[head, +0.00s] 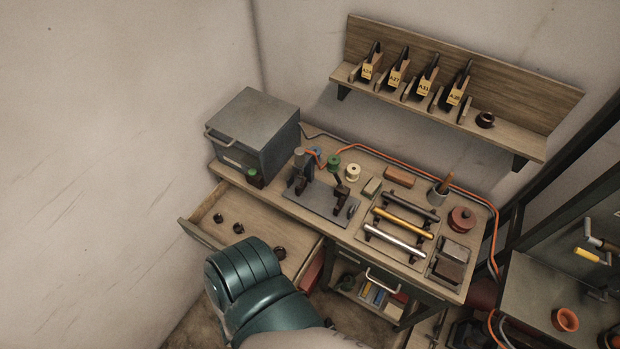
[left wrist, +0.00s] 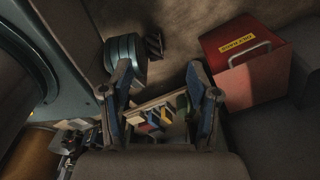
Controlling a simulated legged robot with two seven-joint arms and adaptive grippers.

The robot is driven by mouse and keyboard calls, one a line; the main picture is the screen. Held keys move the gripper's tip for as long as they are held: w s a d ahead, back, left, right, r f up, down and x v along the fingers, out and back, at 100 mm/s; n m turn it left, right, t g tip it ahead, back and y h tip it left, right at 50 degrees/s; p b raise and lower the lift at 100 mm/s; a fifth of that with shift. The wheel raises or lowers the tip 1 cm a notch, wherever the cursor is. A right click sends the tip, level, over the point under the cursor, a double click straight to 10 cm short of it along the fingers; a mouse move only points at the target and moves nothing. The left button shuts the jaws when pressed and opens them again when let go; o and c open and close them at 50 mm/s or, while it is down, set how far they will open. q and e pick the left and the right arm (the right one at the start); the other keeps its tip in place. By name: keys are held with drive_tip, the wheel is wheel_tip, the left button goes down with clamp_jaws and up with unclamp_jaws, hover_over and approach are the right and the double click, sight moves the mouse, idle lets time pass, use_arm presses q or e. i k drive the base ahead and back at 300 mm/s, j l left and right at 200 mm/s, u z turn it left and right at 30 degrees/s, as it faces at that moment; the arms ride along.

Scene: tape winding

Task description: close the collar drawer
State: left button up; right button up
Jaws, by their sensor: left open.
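The collar drawer (head: 268,212) is pulled out from the left part of the workbench in the head view. Several dark collars (head: 239,228) lie spread out in it. A teal arm of mine comes up from the bottom of the head view and covers the near right part of the drawer. My left gripper is hidden in the head view. In the left wrist view my left gripper (left wrist: 158,78) is open, with its two fingers apart and nothing held between them. I cannot make out the drawer in that view. My right gripper is not in view.
A grey metal box (head: 256,130) stands above the drawer on the bench. A rack of rods (head: 402,222) and a closed drawer with a handle (head: 382,283) are to the right. A red labelled bin (left wrist: 240,70) and small coloured items (left wrist: 160,117) show below in the left wrist view.

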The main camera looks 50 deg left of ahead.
sight(301, 243)
drive_tip(key=k+j+u, duration=0.1)
drive_tip(key=u, duration=2.65)
drive_tip(key=j, duration=0.05)
